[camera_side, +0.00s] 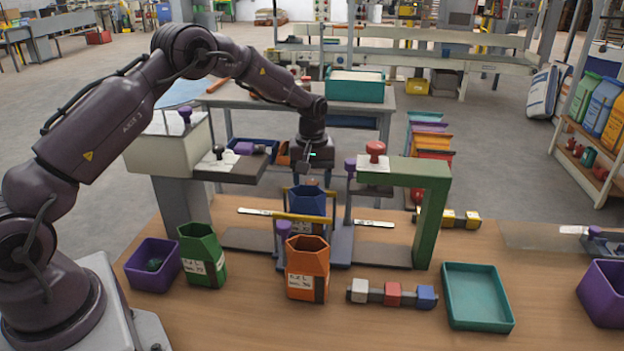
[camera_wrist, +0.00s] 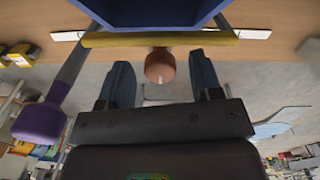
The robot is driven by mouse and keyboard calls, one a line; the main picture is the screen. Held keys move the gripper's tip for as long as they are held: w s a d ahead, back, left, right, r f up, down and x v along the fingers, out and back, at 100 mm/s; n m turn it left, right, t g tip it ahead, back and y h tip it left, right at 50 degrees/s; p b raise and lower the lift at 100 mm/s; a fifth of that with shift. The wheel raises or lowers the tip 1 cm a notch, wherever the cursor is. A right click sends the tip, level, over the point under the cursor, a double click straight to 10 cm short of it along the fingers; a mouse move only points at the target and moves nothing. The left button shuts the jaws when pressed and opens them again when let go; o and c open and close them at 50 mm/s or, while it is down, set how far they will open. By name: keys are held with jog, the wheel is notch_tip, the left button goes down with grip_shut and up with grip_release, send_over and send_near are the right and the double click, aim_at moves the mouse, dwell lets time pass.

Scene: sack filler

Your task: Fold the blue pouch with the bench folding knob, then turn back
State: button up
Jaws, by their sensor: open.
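The blue pouch (camera_side: 309,203) stands upright behind a yellow bar (camera_side: 292,215) in the bench frame. Its blue side (camera_wrist: 150,10) fills the top of the wrist view, with the yellow bar (camera_wrist: 165,39) just below it. An orange-brown round knob (camera_wrist: 160,67) with a pale mark is centred below the bar, probably the folding knob. My gripper (camera_side: 313,167) is above and behind the pouch. Its two fingers are apart (camera_wrist: 160,80), and the knob shows between them in the picture. I cannot tell whether either finger touches it.
A purple lever knob (camera_wrist: 39,126) is left in the wrist view. A green arch (camera_side: 434,200) with a red knob (camera_side: 375,149) stands right of the pouch. Orange (camera_side: 306,265) and green (camera_side: 201,255) pouches stand in front. A teal tray (camera_side: 476,297) is empty at right.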

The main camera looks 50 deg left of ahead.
jog(key=shift+f, duration=0.1)
jog(key=c, duration=0.9)
jog(key=shift+m, duration=3)
jog(key=o, duration=0.9)
